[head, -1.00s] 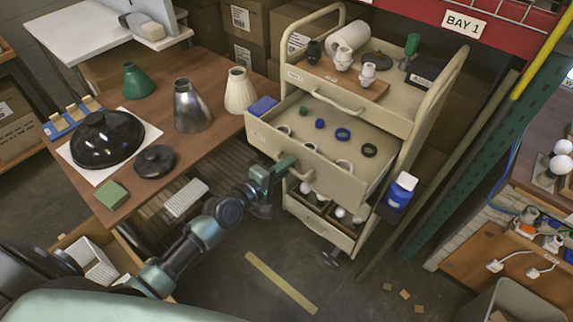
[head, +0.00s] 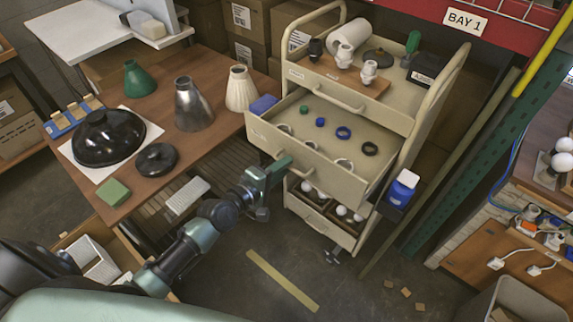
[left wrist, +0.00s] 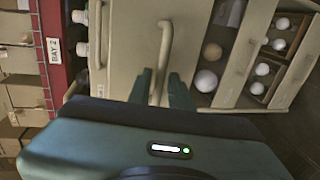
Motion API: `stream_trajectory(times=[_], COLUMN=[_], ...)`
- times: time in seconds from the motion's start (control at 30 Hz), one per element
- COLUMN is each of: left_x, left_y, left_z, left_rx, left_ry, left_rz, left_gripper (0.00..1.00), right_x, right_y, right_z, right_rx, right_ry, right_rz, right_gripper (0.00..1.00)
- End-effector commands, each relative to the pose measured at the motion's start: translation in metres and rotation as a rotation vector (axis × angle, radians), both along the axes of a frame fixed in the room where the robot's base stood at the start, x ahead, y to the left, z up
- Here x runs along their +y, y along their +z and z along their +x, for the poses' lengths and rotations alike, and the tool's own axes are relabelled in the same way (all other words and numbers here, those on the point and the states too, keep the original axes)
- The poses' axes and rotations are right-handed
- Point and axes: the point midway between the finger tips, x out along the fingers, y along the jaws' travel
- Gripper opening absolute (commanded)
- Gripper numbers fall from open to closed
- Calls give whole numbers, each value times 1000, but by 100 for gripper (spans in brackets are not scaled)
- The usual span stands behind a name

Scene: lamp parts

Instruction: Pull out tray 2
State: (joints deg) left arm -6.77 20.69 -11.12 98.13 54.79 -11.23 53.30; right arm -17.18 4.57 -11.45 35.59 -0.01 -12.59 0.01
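Tray 2 (head: 290,147) is the beige middle drawer of the cart and stands well out from it. Several rings and small caps lie inside it. Its bar handle (head: 303,174) is on the front face; it also shows in the left wrist view (left wrist: 166,42). My left gripper (head: 285,162) is at the handle in the head view. In the left wrist view its green fingers (left wrist: 162,90) are apart, one on each side of the handle bar, with a visible gap on the right side. My right gripper is not in view.
The cart's top shelf (head: 395,95) holds white fittings and a paper roll. A lower tray (head: 322,228) holds bulbs. A wooden table (head: 215,145) with lamp shades stands to the left. The floor (head: 330,285) before the cart is mostly clear.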

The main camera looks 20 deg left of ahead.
Motion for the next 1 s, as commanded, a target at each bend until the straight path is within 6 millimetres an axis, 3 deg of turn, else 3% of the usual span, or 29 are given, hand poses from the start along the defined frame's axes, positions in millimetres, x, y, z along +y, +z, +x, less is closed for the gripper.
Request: stream_trajectory(times=[0.2,0.4,1.0], left_x=[13,21,22], left_y=[6,12,11], left_z=[-37,-56,-59], left_rx=[3,2,3], left_ry=[-1,0,0], left_rz=[2,1,4], left_gripper=[20,20,20], right_x=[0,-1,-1], right_y=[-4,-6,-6], right_z=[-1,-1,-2], right_rx=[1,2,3], right_ry=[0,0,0], right_rz=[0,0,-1], right_gripper=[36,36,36])
